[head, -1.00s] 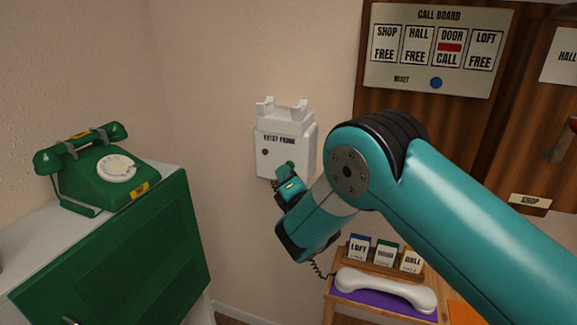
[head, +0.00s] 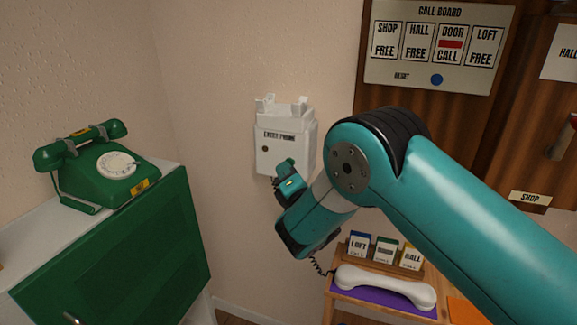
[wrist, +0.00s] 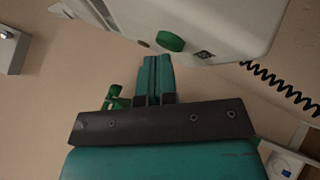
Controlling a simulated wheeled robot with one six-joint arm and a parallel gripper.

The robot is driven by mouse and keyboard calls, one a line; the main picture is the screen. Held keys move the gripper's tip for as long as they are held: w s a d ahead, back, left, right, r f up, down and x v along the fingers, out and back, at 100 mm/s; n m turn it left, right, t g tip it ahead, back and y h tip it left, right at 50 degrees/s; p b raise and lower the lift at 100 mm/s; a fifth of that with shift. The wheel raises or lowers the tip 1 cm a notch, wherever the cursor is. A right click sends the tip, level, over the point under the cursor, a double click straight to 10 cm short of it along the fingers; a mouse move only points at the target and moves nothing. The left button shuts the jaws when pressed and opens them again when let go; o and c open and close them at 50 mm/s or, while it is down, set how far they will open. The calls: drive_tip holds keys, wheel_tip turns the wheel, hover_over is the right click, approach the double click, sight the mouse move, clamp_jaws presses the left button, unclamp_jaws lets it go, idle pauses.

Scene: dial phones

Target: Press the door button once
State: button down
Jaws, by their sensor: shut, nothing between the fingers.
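The white entry phone (head: 267,148) hangs on the wall in the head view, its cradle empty. In the wrist view its housing (wrist: 225,20) fills the top, with a round green button (wrist: 170,41) next to a small dark symbol. My gripper (wrist: 157,62) is shut and empty, its teal fingertips just below and slightly left of the green button. Whether they touch it cannot be told. In the head view my gripper (head: 288,168) is at the phone's lower front, and the button is hidden. The call board (head: 385,80) shows DOOR with a red bar and CALL.
A white handset (head: 385,287) lies on a purple mat on the small wooden shelf, its cord running left. Card holders (head: 384,251) stand behind it. A green dial phone (head: 100,170) sits on the cabinet at left. The coiled cord (wrist: 280,84) hangs right in the wrist view.

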drive_tip(key=shift+s+f, duration=0.1)
drive_tip(key=shift+s, duration=0.05)
drive_tip(key=shift+s+a+b, duration=0.2)
drive_tip(key=shift+s+b, duration=0.3)
drive_tip(key=shift+b, duration=0.55)
drive_tip(key=s+b, duration=0.1)
drive_tip(key=b, duration=0.1)
drive_tip(key=s+a+b, duration=0.1)
drive_tip(key=s+b, duration=0.2)
drive_tip(key=b, duration=0.2)
drive_tip(key=shift+s+a, duration=0.35)
